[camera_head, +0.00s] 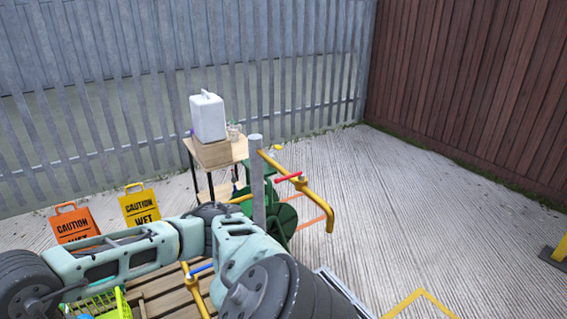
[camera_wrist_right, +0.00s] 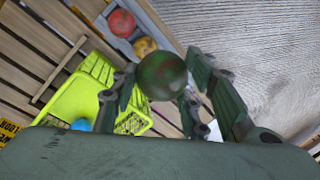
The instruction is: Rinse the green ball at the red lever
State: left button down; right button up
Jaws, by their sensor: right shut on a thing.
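The green ball (camera_wrist_right: 162,76), dark green with reddish-brown patches, is held between the fingers of my right gripper (camera_wrist_right: 163,93), which is shut on it in the right wrist view. The ball and this gripper do not show in the head view. The red lever (camera_head: 289,178) sits on a yellow pipe (camera_head: 318,204) with a downturned spout, beside a grey post (camera_head: 257,180). My arm crosses in front of the post's lower part. A second yellow pipe (camera_head: 194,290) with a blue lever (camera_head: 201,268) is low, partly behind my arm. My left gripper is out of view.
A lime crate (camera_wrist_right: 72,103) with a blue ball (camera_wrist_right: 80,125) stands on wooden slats. A grey tray holds a red ball (camera_wrist_right: 122,23) and a yellow ball (camera_wrist_right: 145,47). A table with a white canister (camera_head: 207,117) stands behind the post.

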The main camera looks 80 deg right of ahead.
aim_at(289, 177)
jog(key=l+z, duration=0.1)
jog(key=z, duration=0.4)
jog(key=l+z, duration=0.1)
jog(key=z, duration=0.4)
jog(key=l+z, duration=0.1)
jog(key=z, duration=0.4)
jog(key=l+z, duration=0.1)
jog(key=z, duration=0.4)
jog(key=i+j, duration=0.05)
